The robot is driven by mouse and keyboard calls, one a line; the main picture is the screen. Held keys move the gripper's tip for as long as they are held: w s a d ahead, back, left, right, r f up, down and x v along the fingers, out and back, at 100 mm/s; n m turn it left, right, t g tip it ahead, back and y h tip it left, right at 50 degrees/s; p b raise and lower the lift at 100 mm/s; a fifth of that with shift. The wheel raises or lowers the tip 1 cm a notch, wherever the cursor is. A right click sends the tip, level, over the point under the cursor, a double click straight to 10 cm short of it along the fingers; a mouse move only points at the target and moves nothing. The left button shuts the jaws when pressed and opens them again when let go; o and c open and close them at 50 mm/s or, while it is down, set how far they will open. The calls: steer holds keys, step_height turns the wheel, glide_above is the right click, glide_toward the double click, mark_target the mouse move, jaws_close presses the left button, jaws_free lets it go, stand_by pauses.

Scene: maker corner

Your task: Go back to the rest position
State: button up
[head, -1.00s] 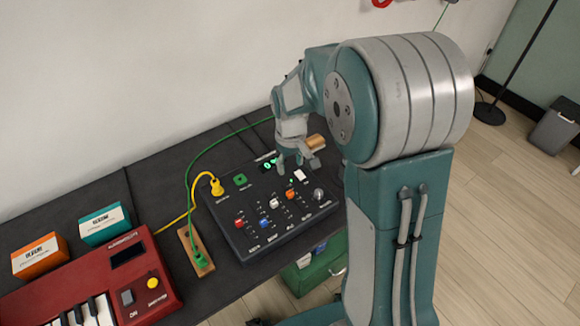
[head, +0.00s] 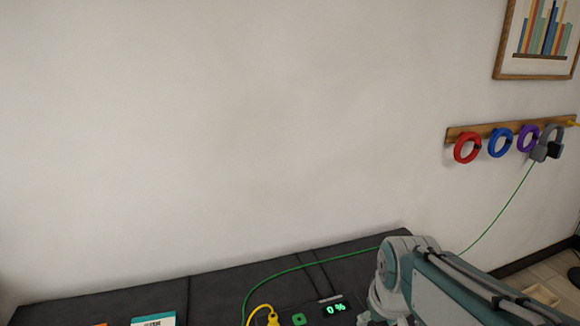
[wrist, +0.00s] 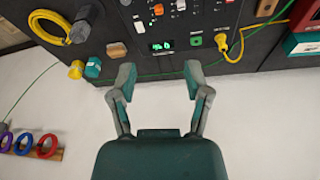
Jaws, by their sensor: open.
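My gripper (wrist: 160,80) shows in the wrist view with its two fingers spread wide and nothing between them. Beyond the fingertips is the dark control console (wrist: 178,24) with its lit green display. In the head view only the console's back strip, with the display (head: 336,309), shows at the bottom edge. My arm (head: 420,275) is at the lower right there; its gripper end is mostly cut off by the frame.
A yellow plug (head: 272,316) and a green cable (head: 300,267) lie by the console on the dark bench (head: 225,287). A wall rack (head: 490,131) holds coloured rings and a grey item. A yellow coil (wrist: 47,27) lies near the console in the wrist view.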

steer(key=s+r+m+t, duration=0.1)
steer(key=s+r+t, duration=0.1)
steer(key=s, duration=0.8)
steer(key=shift+s+r+m, duration=0.15)
steer(key=shift+r+m, duration=0.15)
steer(key=shift+r, duration=0.5)
stand_by(2.0)
